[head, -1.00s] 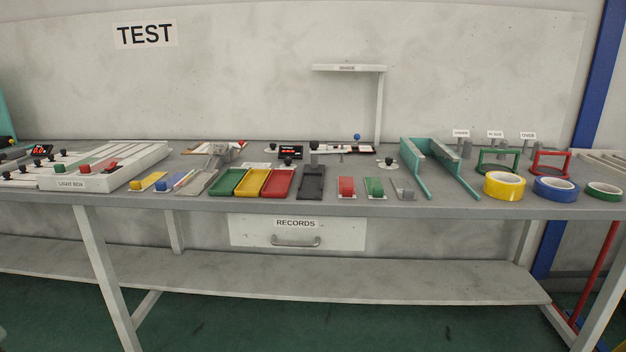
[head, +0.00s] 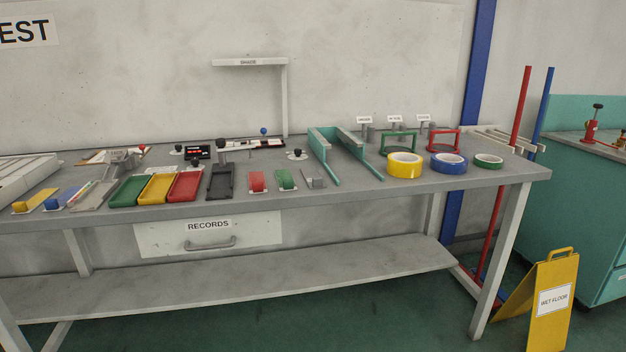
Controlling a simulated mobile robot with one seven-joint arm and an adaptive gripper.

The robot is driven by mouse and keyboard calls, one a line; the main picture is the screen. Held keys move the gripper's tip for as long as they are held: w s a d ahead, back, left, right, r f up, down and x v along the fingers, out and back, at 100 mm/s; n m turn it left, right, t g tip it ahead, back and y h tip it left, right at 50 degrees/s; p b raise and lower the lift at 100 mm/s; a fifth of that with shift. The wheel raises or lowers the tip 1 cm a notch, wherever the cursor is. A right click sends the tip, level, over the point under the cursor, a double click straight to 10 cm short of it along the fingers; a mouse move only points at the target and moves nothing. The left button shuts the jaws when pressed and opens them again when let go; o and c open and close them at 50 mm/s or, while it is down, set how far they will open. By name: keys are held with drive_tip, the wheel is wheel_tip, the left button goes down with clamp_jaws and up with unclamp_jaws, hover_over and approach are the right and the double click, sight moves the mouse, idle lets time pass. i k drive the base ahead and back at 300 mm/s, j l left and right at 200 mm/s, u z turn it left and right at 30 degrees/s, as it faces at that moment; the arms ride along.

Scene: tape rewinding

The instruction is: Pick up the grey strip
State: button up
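A grey strip (head: 94,197) lies flat on the workbench top (head: 235,203), left of the green tray (head: 131,190). Beside it on its left are a blue strip (head: 66,198) and a yellow strip (head: 40,201), each with a block at its near end. Another small grey piece (head: 314,180) lies right of the red and green blocks; I cannot tell its exact shape. My gripper is not in view.
Yellow (head: 158,187) and red (head: 184,184) trays and a dark tray (head: 220,184) stand right of the green tray. Tape rolls (head: 404,166) sit at the right end. A wet floor sign (head: 553,303) stands on the floor at right.

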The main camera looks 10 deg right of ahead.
sight(312, 173)
drive_tip(key=i+j, duration=0.65)
drive_tip(key=j, duration=0.2)
drive_tip(key=i+j+z, duration=0.1)
drive_tip(key=i+j, duration=0.2)
drive_tip(key=i+z, duration=0.1)
drive_tip(key=z, duration=0.25)
drive_tip(key=i+j+z, duration=0.1)
drive_tip(key=z, duration=0.25)
drive_tip(key=j+z, duration=0.1)
drive_tip(key=z, duration=0.3)
drive_tip(key=i, duration=0.35)
